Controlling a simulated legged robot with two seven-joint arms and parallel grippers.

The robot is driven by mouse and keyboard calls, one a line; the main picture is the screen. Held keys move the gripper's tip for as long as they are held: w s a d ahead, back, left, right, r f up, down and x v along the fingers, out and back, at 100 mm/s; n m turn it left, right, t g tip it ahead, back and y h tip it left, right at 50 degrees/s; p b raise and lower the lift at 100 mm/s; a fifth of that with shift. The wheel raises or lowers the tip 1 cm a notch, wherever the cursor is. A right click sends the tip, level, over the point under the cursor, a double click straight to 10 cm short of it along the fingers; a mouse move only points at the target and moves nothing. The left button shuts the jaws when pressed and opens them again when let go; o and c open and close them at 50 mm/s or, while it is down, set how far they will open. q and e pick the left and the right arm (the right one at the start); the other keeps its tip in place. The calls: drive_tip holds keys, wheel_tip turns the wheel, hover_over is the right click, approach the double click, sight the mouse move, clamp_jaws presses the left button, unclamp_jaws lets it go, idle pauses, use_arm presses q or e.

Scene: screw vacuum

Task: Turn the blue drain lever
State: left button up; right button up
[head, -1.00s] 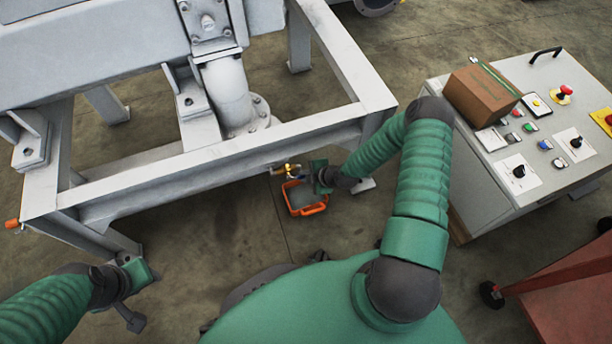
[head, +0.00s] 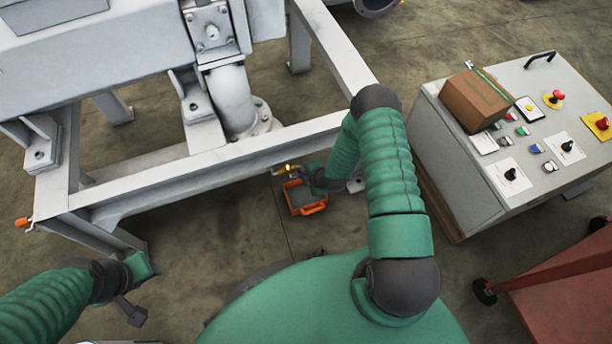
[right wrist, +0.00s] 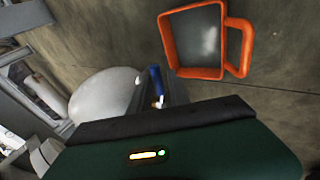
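The blue drain lever (right wrist: 156,80) shows in the right wrist view as a small upright blue handle, just beyond my right gripper's body. In the head view the brass drain valve (head: 289,169) sits under the frame's lower beam, and its lever is not clear there. My right gripper (head: 306,174) is beside the valve, on its right. Its fingers are mostly hidden, so I cannot tell its opening or any contact with the lever. My left gripper (head: 136,312) hangs low at the left, away from the valve; its opening is unclear.
An orange-rimmed container (head: 311,209) stands on the floor below the valve; it also shows in the right wrist view (right wrist: 167,40). The grey metal frame (head: 200,172) spans above. A control console (head: 450,165) with a cardboard box (head: 474,100) stands right. A red cart (head: 565,285) is lower right.

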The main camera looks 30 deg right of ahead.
drive_tip(key=p+v, duration=0.9)
drive_tip(key=v, duration=0.7)
drive_tip(key=shift+s+r, duration=0.25)
drive_tip(key=shift+s, duration=0.1)
drive_tip(key=shift+w, duration=0.1)
